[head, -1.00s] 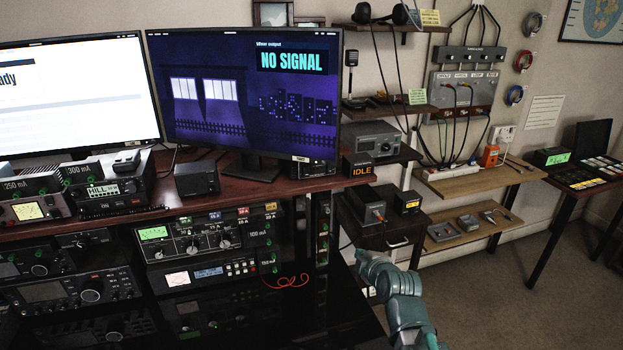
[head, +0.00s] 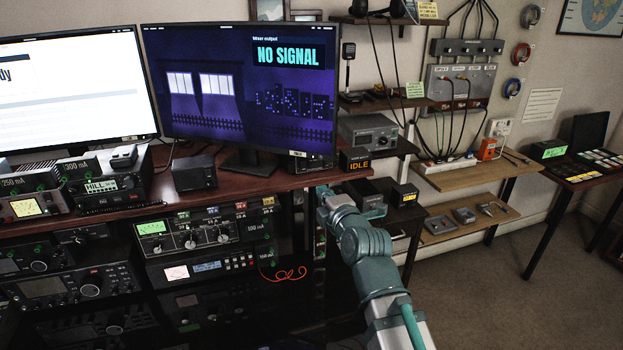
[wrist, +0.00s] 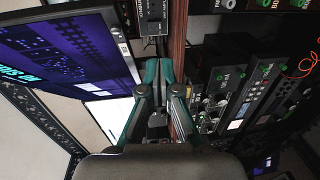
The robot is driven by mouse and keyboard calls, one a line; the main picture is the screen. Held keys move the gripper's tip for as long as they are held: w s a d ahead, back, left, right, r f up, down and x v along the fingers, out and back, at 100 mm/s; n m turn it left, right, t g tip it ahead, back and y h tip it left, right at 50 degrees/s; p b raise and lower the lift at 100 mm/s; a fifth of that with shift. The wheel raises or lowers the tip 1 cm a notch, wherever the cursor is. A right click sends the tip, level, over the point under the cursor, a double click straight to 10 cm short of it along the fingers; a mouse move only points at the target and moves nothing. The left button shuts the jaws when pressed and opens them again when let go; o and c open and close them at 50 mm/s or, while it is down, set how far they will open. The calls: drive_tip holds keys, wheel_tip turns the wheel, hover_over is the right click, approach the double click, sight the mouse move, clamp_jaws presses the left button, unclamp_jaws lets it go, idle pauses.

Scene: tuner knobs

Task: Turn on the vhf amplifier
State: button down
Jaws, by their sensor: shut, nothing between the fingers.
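No label that I can read marks the vhf amplifier, so I cannot tell which unit it is. A grey unit with a round dial (head: 372,131) stands on the wall shelf right of the monitor. An orange IDLE display (head: 355,160) sits just below it. My arm reaches up from the lower right in the head view, its far end by the desk's right end, below and left of the display. The fingertips are hidden there. In the wrist view my gripper (wrist: 165,76) is shut and empty, pointing toward the desk edge and the equipment.
A large monitor (head: 240,88) stands on the desk, above racked radios with knobs (head: 190,236). A dark box with a yellow label (head: 405,195) sits right of my arm. Wall shelves (head: 470,176) hold cables and small parts. Open carpet (head: 500,290) lies at right.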

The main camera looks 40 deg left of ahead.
sight(304, 170)
drive_tip(key=p+x, duration=0.4)
drive_tip(key=x, duration=0.9)
drive_tip(key=shift+w+a+r+p, duration=0.1)
drive_tip(key=shift+w+a+p, duration=0.1)
drive_tip(key=shift+p, duration=0.2)
drive_tip(key=shift+w+a, duration=0.1)
